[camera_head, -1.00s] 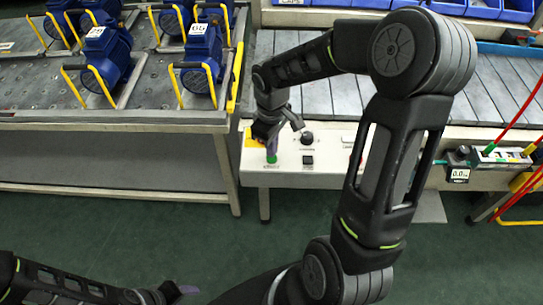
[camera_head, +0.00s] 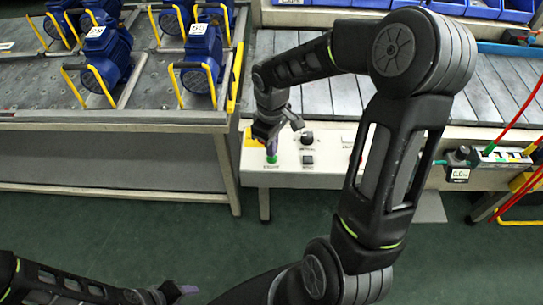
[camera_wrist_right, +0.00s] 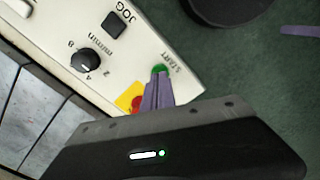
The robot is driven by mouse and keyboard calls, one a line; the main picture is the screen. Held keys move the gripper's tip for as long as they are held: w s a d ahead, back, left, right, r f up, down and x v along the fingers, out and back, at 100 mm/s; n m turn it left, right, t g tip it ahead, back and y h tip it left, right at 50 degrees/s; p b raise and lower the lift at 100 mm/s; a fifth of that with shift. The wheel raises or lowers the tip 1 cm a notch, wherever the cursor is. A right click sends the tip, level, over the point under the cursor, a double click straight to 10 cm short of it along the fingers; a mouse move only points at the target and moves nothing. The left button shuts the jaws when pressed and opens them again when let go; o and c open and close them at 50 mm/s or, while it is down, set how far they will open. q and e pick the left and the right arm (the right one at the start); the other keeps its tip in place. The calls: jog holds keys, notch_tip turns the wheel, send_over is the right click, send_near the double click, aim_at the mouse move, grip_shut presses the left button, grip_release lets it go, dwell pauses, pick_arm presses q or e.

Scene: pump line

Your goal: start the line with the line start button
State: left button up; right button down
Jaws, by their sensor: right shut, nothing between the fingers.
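The line start button is a green button (camera_head: 272,159) near the left end of the pale control panel (camera_head: 327,177). In the right wrist view the green button (camera_wrist_right: 159,69) sits beside the word START, partly covered by the fingertips. My right gripper (camera_head: 271,149) is shut and empty, its purple fingers pointing down at the button. In the right wrist view its fingertips (camera_wrist_right: 158,82) overlap the button's edge; I cannot tell whether they press it. My left gripper (camera_head: 180,290) is low at the left, away from the panel; its opening is unclear.
A black knob (camera_head: 307,138) and a dark JOG button (camera_head: 308,160) sit right of the start button. A yellow plate with a red button (camera_wrist_right: 135,101) lies close to the fingers. Blue pumps (camera_head: 107,55) stand on the left table. A slatted conveyor (camera_head: 318,95) runs behind.

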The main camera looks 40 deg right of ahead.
jog(key=shift+f+b, duration=0.8)
jog(key=shift+f, duration=0.25)
jog(key=shift+r+p, duration=1.5)
jog(key=shift+r, duration=0.45)
jog(key=shift+f, duration=0.1)
